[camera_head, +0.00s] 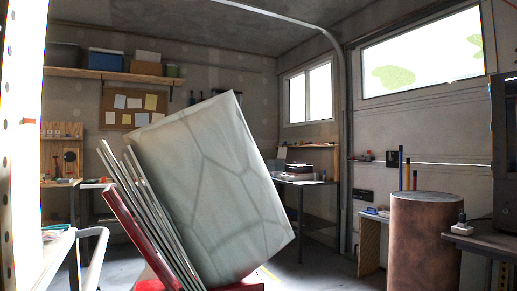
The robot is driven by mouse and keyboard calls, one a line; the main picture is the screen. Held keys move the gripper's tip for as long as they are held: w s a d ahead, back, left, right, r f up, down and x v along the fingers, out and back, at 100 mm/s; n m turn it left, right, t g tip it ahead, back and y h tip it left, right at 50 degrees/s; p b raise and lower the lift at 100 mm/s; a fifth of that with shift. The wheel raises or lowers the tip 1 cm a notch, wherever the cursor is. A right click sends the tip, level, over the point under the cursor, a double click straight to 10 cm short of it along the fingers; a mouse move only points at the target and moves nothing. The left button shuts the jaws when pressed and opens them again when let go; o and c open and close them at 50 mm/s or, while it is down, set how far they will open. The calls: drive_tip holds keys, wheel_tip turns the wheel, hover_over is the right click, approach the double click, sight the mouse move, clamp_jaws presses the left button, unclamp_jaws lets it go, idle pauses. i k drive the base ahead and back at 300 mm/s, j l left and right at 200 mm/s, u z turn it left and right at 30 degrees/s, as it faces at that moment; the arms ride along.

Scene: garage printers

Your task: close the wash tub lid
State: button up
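I cannot pick out a wash tub or its lid for certain in the head view. My gripper is not in view.
A large pale veined slab (212,190) and thin sheets (150,205) lean in a red rack (133,236), blocking the middle. A copper-brown drum (424,245) stands right, beside a dark bench (489,243). A table (52,255) edges the left. A desk (303,183) stands behind.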

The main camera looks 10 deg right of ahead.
sight(282, 153)
drive_tip(key=i+l+z, duration=0.25)
drive_tip(key=l, duration=0.25)
drive_tip(key=i+l+z, duration=0.3)
drive_tip(key=l, duration=0.15)
drive_tip(key=i+l+z, duration=0.1)
drive_tip(key=i+l, duration=0.25)
drive_tip(key=i, duration=0.15)
drive_tip(key=i+l+z, duration=0.15)
drive_tip(key=i+l, duration=0.15)
drive_tip(key=i, duration=0.2)
drive_tip(key=i+j+u, duration=0.1)
drive_tip(key=i+u, duration=0.65)
drive_tip(key=i+l+u, duration=0.2)
drive_tip(key=i+u, duration=0.45)
drive_tip(key=i, duration=1.95)
drive_tip(key=i+l+z, duration=0.1)
drive_tip(key=i+z, duration=0.15)
drive_tip(key=i, duration=0.85)
drive_tip(key=i+j+z, duration=0.25)
drive_tip(key=i, duration=0.8)
drive_tip(key=l, duration=0.15)
